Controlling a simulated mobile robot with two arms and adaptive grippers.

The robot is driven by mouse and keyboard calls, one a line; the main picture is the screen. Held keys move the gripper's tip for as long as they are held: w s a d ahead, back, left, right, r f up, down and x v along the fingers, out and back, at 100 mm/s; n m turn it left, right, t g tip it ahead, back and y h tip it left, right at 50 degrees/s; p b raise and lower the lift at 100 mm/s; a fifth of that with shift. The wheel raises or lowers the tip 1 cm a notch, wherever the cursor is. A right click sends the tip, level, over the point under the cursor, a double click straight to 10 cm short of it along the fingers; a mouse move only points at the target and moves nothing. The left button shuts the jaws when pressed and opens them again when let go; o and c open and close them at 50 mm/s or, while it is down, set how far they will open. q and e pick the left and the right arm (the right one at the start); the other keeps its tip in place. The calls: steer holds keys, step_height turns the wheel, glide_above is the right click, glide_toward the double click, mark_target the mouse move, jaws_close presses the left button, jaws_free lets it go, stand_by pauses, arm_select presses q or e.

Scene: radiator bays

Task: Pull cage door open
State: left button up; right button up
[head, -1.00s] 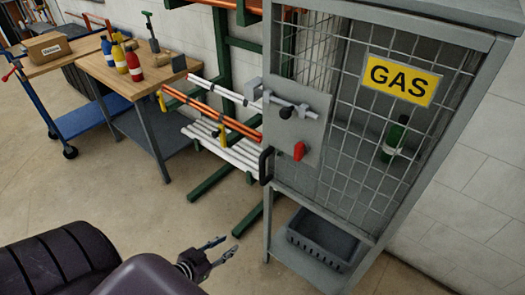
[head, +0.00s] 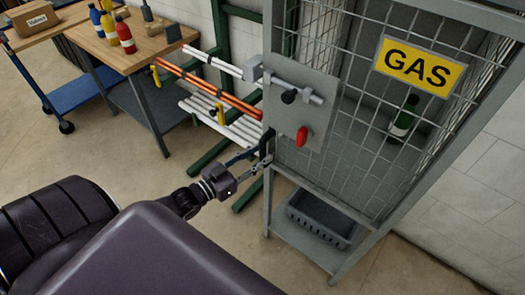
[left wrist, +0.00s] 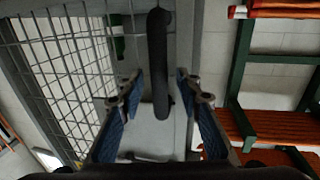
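The grey mesh cage door (head: 345,165) carries a yellow GAS sign (head: 417,66) and looks shut. The black door handle (head: 268,143) is below and left of the plate, partly hidden by my left gripper (head: 266,153). In the left wrist view the handle (left wrist: 160,65) stands upright between the two open fingers (left wrist: 160,83), with gaps on both sides. My right gripper is out of view.
A green bottle (head: 404,117) stands inside the cage, and a grey crate (head: 318,218) sits on the lower shelf. A rack of pipes (head: 215,90) is close left of the cage. A wooden bench (head: 145,50) stands further left. The floor before the cage is clear.

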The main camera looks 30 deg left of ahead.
arm_select(q)
steer(key=shift+w+d, duration=0.25)
steer(key=shift+w, duration=0.45)
jaws_close()
